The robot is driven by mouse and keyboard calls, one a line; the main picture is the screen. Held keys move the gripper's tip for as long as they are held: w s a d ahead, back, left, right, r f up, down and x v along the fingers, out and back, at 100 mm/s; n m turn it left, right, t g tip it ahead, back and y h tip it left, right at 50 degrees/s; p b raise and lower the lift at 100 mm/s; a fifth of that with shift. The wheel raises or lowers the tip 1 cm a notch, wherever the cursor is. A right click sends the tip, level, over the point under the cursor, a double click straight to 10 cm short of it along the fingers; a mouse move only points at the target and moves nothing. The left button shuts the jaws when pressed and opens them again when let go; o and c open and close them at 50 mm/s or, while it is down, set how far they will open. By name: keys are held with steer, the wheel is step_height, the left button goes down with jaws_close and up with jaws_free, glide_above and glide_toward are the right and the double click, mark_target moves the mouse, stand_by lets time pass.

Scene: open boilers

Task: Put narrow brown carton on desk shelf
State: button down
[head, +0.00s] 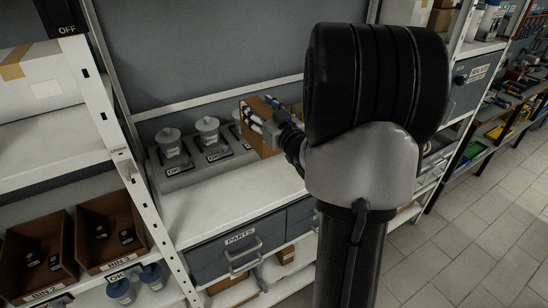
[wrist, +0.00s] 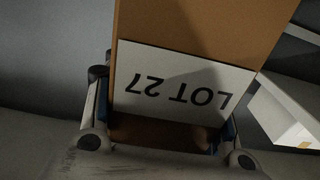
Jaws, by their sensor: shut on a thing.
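The narrow brown carton (head: 259,142) is upright in my gripper (head: 258,118), over the back part of the white desk surface (head: 225,195) in the head view. In the wrist view the carton (wrist: 205,22) fills the middle, with a white label reading LOT 27 upside down. My gripper's fingers (wrist: 160,128) are shut on its two sides. I cannot tell whether the carton's bottom touches anything. My arm hides part of the desk to the right of the carton.
A grey rack (head: 205,165) with several lidded white canisters stands at the back of the desk, left of the carton. The desk front is clear above the PARTS drawer (head: 236,247). Brown bins (head: 110,230) and a white box (head: 38,80) are on the left shelving.

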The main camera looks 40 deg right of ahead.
step_height(320, 180, down, 16)
steer(key=b, duration=0.3)
steer(key=shift+r+b, duration=0.25)
steer(key=shift+b, duration=0.15)
steer(key=shift+w, duration=0.1)
steer(key=shift+f, duration=0.1)
steer(key=c, duration=1.2)
jaws_free()
steer(key=shift+f, duration=0.15)
steer(key=o, duration=0.6)
steer(key=shift+c, duration=0.2)
